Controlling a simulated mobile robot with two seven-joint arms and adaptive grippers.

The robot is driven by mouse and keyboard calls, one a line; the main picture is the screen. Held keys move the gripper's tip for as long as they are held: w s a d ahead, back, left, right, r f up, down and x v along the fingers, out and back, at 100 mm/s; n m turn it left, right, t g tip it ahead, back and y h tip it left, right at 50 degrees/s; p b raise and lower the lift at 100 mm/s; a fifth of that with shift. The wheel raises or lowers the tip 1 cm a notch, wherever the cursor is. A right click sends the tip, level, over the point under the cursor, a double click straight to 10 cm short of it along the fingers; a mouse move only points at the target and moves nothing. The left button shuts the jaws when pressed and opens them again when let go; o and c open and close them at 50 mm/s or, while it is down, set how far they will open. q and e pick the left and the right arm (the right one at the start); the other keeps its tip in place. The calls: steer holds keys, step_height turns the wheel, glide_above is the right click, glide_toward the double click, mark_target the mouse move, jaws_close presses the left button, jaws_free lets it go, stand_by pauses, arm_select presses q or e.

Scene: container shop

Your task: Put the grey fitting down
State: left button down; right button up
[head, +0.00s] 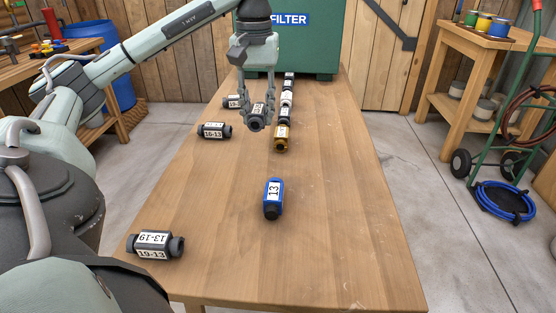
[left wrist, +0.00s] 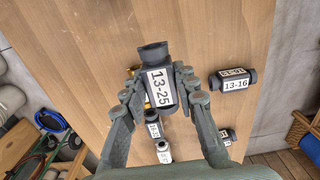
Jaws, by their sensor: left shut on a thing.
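The grey fitting (left wrist: 161,82), labelled 13-25, is between the fingers of my left gripper (left wrist: 157,92) in the left wrist view. The fingers are shut on its sides and its label faces the camera. In the head view my left gripper (head: 257,112) points down over the far half of the table with the fitting (head: 256,124) in it. The fitting looks held above the wood, but the gap is hard to judge. My right gripper is not in view.
On the wooden table (head: 330,220), a row with a brass fitting (head: 281,140) runs back toward a green FILTER box (head: 310,45). A blue fitting (head: 272,198) lies nearer. Other grey fittings lie at left: 13-16 (head: 214,131), 19-13 (head: 155,246) and one farther back (head: 232,102). The table's right side is clear.

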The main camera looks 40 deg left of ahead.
arm_select(q)
glide_above(278, 170)
step_height(278, 170, down, 4)
steer(key=shift+a+r, duration=0.15)
steer(key=shift+d, duration=0.2)
step_height(278, 170, down, 4)
steer(key=shift+r+p, duration=0.25)
steer(key=shift+p, duration=0.1)
steer(key=shift+f, duration=0.45)
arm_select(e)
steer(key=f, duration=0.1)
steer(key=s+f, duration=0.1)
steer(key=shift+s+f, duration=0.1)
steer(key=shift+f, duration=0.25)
